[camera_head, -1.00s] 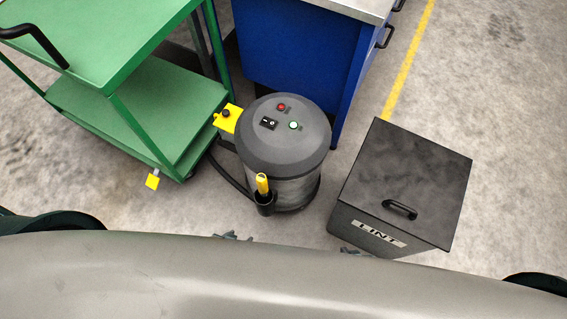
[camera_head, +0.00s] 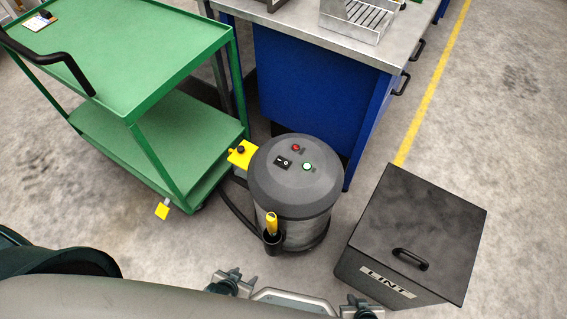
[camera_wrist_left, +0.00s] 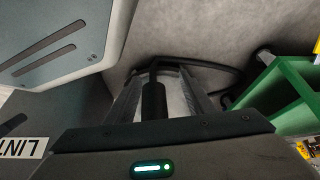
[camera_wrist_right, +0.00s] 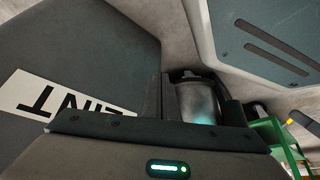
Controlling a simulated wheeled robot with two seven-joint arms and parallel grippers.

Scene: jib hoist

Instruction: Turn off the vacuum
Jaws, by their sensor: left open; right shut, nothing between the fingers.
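The vacuum (camera_head: 290,205) is a grey canister with a dark round lid in the head view's middle. Its lid carries a black rocker switch (camera_head: 283,162) with white marks, a red round button or lamp (camera_head: 295,147) and a pale green one (camera_head: 307,167). I cannot tell the rocker's position. My left gripper (camera_head: 230,280) is open and empty, below and left of the vacuum in the picture, apart from it. My right gripper (camera_head: 362,306) is shut and empty near the picture's bottom edge, below the lint bin. The vacuum's body shows in the right wrist view (camera_wrist_right: 197,100).
A black bin marked LINT (camera_head: 440,225) stands right of the vacuum. A green cart (camera_head: 150,40) is at left, a blue bench (camera_head: 305,95) behind. A yellow-handled tool (camera_head: 271,222) sits in a holder on the vacuum's front. A hose (camera_head: 237,205) runs at its left.

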